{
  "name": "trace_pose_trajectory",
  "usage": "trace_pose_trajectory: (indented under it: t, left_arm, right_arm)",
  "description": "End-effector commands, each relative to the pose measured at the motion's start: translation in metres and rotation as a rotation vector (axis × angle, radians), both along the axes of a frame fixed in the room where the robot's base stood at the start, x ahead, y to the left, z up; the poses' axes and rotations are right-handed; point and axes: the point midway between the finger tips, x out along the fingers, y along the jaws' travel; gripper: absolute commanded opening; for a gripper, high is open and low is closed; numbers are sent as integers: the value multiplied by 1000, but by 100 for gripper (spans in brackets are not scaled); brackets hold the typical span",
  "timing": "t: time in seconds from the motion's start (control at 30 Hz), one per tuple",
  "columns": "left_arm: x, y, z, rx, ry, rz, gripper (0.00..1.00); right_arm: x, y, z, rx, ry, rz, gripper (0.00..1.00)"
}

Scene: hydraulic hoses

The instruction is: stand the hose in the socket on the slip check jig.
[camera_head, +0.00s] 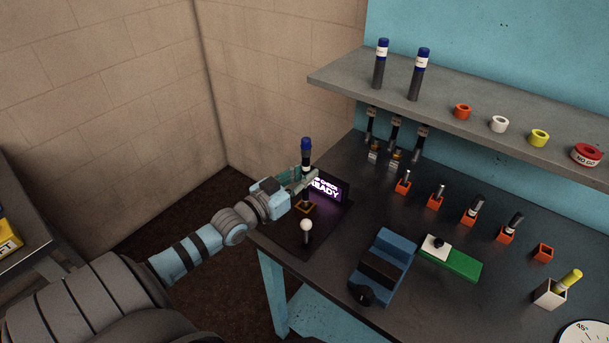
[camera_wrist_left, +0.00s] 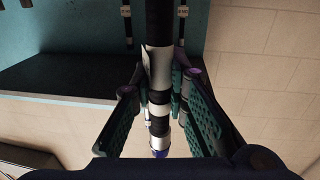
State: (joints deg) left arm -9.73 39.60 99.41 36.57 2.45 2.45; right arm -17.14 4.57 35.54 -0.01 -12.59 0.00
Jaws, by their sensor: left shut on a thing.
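My left gripper (camera_head: 304,180) is shut around a dark hose (camera_head: 306,160) with a blue cap and a pale label. The hose is upright above the slip check jig (camera_head: 291,235), a dark plate at the table's left corner with a lit "READY" display (camera_head: 326,189). The orange-rimmed socket (camera_head: 305,209) is directly below the gripper; whether the hose's lower end is in it or just above is unclear. In the left wrist view the hose (camera_wrist_left: 159,65) runs between the green finger pads, its blue end at the bottom. My right gripper is out of view.
A white-knobbed lever (camera_head: 306,226) stands in front of the socket. A blue vise-like block (camera_head: 383,265) and a green block (camera_head: 464,265) are to the right. Several orange holders line the table. A shelf (camera_head: 350,83) with two blue-capped hoses and rings overhangs the back.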

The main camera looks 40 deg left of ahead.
Motion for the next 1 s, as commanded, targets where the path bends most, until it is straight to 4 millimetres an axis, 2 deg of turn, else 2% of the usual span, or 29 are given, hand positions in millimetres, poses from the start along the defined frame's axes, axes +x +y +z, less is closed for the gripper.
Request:
trace_pose_trajectory:
  t: [0.03,0.13,0.4,0.53,0.67,0.8,0.9,1.0]
  left_arm:
    - [0,0,-1,0,0,0,19]
    - [0,0,-1,0,0,0,34]
    - [0,0,0,1,-1,0,34]
    - [-5,1,5,0,2,1,34]
    - [-29,3,9,1,5,0,34]
    - [-68,7,8,1,7,-2,34]
    - [-94,10,7,1,5,-2,34]
    - [-111,11,4,1,2,-2,34]
  right_arm:
    - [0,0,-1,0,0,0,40]
    - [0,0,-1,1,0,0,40]
    - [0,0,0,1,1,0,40]
    - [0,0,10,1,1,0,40]
    - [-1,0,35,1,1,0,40]
    - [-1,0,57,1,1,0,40]
    - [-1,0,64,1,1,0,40]
    - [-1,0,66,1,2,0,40]
